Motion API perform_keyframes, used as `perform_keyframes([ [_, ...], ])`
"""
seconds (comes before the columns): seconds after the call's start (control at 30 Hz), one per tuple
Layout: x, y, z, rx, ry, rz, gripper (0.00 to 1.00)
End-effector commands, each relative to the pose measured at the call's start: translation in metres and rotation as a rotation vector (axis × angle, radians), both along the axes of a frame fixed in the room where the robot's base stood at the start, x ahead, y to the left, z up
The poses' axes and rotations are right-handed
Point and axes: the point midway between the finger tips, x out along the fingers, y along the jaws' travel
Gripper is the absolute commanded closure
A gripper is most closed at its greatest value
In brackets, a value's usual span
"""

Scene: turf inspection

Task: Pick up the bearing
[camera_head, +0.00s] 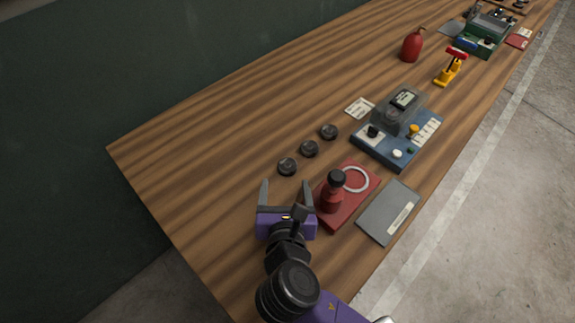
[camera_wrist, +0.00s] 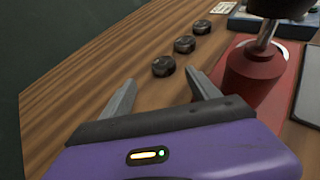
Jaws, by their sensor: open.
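Three small dark round pieces that look like bearings lie in a slanting row on the wooden table. The nearest bearing (camera_head: 287,167) is just beyond my fingertips; it also shows in the wrist view (camera_wrist: 163,66), between the fingertip lines. The middle bearing (camera_head: 309,148) and the far bearing (camera_head: 329,131) lie further right; they show in the wrist view too (camera_wrist: 185,44) (camera_wrist: 201,27). Which one the task means, I cannot tell. My gripper (camera_head: 286,184) is open and empty, pointing toward the row; its fingers show in the wrist view (camera_wrist: 160,80).
A red plate (camera_head: 366,189) bearing a red bottle-like tool (camera_head: 333,194) stands close to my right finger. A grey plate (camera_head: 374,218) and a blue device (camera_head: 384,151) lie further right. The table (camera_head: 190,150) is clear to the left.

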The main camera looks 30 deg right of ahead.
Motion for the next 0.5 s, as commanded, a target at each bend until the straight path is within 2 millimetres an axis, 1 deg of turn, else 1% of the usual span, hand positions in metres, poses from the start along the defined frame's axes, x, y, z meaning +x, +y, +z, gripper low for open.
perform_keyframes([
  [0.07, 0.0, -0.003, -0.002, -0.028, 0.018, -0.001, 0.3],
  [0.17, 0.005, -0.008, -0.005, -0.042, 0.026, -0.002, 0.3],
  [0.43, 0.028, -0.02, -0.013, -0.04, 0.025, -0.002, 0.3],
  [0.5, 0.037, -0.025, -0.015, -0.038, 0.024, -0.002, 0.3],
])
